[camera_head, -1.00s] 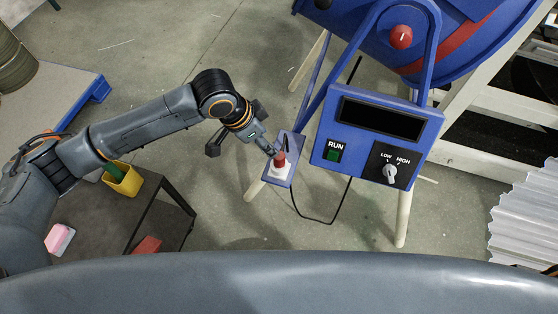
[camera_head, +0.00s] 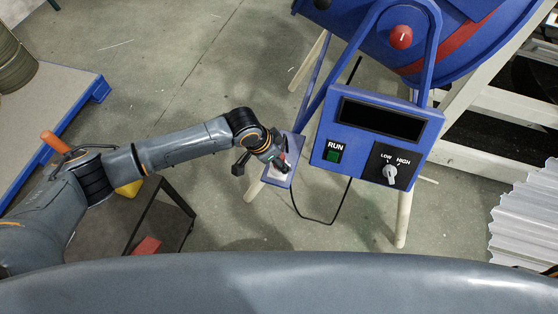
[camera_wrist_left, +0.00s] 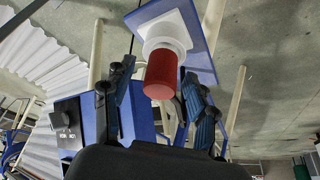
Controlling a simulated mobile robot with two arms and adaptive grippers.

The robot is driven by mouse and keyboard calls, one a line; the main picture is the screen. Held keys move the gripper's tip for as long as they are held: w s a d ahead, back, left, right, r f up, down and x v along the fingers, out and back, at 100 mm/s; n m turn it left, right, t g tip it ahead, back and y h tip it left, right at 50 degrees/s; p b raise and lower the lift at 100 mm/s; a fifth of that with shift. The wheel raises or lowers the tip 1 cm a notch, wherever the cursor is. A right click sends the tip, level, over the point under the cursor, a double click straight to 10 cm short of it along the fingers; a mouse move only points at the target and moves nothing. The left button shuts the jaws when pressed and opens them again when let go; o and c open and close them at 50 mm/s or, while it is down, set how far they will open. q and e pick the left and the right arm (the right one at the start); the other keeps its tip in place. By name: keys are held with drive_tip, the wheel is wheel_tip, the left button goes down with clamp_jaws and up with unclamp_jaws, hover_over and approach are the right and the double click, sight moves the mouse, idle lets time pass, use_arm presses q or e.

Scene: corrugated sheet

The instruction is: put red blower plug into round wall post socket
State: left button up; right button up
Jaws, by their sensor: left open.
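The red blower plug (camera_wrist_left: 161,76) is a red cylinder standing in a white round collar (camera_wrist_left: 166,42) on a white square base. The base sits on a small blue plate (camera_wrist_left: 204,57). In the head view the white base (camera_head: 281,175) shows beside my left gripper, on the blue plate (camera_head: 296,146) left of the blower; the plug is mostly covered by the gripper. My left gripper (camera_head: 283,162) is open at the plug. In the left wrist view its fingers (camera_wrist_left: 158,85) lie on either side of the red plug, with no clear contact. My right gripper is out of view.
The blue blower's control box (camera_head: 375,135), with a RUN button and a LOW/HIGH knob, stands right of the plate. A black cord (camera_head: 318,221) loops below. A dark table (camera_head: 165,215) holds a red block. Corrugated sheets (camera_head: 525,220) lie at the right.

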use_arm(q)
clamp_jaws()
drive_tip(key=shift+r, duration=0.15)
